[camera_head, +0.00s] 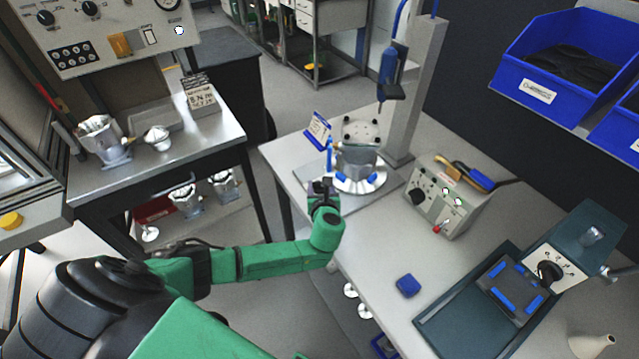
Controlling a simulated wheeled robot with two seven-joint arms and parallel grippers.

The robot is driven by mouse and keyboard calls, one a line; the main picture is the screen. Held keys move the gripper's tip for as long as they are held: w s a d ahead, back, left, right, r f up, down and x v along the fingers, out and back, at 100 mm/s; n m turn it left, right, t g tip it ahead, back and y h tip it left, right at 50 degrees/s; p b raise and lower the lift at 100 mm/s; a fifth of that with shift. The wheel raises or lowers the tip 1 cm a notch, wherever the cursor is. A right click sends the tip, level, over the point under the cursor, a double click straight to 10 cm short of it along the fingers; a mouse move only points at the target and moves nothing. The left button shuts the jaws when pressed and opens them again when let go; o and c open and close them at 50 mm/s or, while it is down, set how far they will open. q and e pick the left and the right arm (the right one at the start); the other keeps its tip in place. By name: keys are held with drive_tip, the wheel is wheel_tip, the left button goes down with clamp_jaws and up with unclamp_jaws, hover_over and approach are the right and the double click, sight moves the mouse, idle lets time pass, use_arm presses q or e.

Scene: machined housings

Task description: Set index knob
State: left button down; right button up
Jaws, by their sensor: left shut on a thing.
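A round white turntable (373,184) with blue pads stands on the bench and carries a grey machined housing (356,161). My left gripper (322,187), on the green arm, is at the turntable's front left edge. It is shut on a small part that its dark jaws mostly hide, so I cannot tell whether this is the index knob. A black knob (549,271) on a white dial plate is on the dark green fixture at the right, well away from the gripper. Another black knob (418,196) is on the control box. My right gripper is not in view.
The control box (455,201) stands right of the turntable. A grey column (412,95) with a blue tool (387,72) rises behind it. A blue block (408,285) lies on the front bench. Blue bins (560,62) hang at upper right. A side table (190,143) holds housings.

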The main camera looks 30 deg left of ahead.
use_arm(q)
drive_tip(key=shift+w+r+n+g+y, duration=0.15)
drive_tip(key=shift+n+g+y, duration=0.15)
drive_tip(key=shift+n+y, duration=0.2)
drive_tip(key=shift+c, duration=1.8)
unclamp_jaws()
drive_tip(key=shift+o, duration=0.6)
drive_tip(key=shift+a, duration=0.1)
